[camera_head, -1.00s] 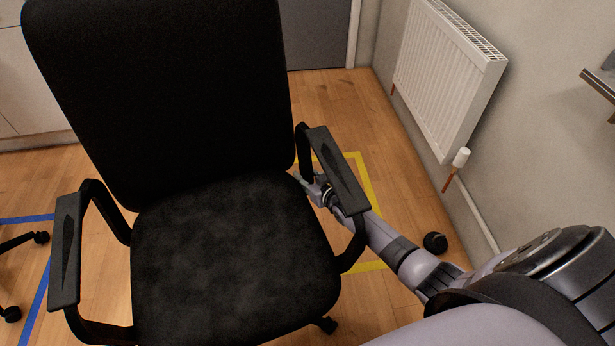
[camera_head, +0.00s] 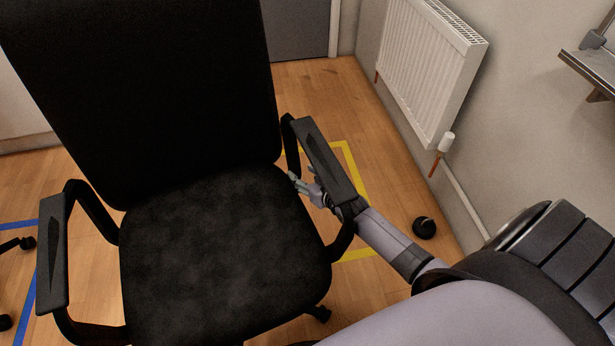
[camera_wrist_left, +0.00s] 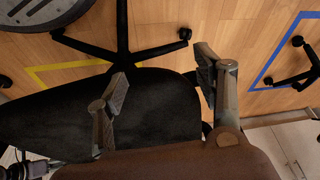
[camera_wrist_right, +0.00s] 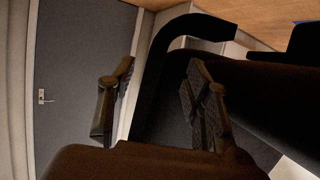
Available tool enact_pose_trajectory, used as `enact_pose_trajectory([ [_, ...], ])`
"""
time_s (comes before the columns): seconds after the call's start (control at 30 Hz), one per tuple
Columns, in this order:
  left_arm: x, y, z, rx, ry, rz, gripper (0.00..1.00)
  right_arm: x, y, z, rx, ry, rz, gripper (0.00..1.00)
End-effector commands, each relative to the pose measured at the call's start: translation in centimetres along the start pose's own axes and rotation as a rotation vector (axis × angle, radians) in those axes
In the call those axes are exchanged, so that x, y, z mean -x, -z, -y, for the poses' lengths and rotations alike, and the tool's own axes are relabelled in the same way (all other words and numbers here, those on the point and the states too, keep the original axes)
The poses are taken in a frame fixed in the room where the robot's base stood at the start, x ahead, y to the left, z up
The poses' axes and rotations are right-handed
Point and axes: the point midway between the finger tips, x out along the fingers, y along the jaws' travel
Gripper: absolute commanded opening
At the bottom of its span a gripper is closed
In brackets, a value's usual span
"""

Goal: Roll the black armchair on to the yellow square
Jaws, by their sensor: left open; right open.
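The black armchair (camera_head: 205,250) stands upright in the middle of the head view, its tall backrest away from me. The yellow square (camera_head: 347,160) is taped on the floor, partly hidden behind the chair's right-hand armrest. My right gripper (camera_head: 302,186) is open and reaches under that armrest (camera_head: 322,158), with its fingers just inside it above the seat edge. I cannot tell whether it touches. My left gripper is out of the head view. In the left wrist view it (camera_wrist_left: 165,90) is open, with the black seat (camera_wrist_left: 160,110) between and beyond its fingers.
A black ball-like object (camera_head: 424,228) lies on the floor right of the yellow square. A white radiator (camera_head: 425,70) and a wall shelf (camera_head: 590,72) are along the right wall. Blue tape (camera_head: 20,225) and another chair's wheels (camera_head: 27,243) show at the left.

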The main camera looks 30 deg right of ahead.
Motion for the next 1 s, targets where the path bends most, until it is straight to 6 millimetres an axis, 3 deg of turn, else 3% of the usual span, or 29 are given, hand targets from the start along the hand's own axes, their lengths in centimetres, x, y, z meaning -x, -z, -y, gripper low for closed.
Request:
enact_pose_trajectory([
  [0.2,0.0,0.0,0.0,0.000,0.000,0.000,0.62,1.5,0.0,-0.1,0.001,-0.001,0.001,0.46],
  [0.53,0.0,0.0,0.0,0.000,0.000,0.001,0.62,1.7,0.0,-0.1,0.001,-0.002,0.001,0.46],
  [0.67,0.1,0.1,0.0,0.000,0.000,0.001,0.62,1.9,-0.2,-0.2,0.003,-0.005,0.010,0.51],
  [0.83,0.3,0.7,-0.1,0.000,-0.006,-0.002,0.62,3.4,-2.0,-1.0,0.018,-0.030,0.084,0.51],
  [1.0,0.5,1.3,-0.2,-0.004,-0.020,-0.014,0.62,7.0,-5.9,-2.1,0.047,-0.077,0.224,0.51],
])
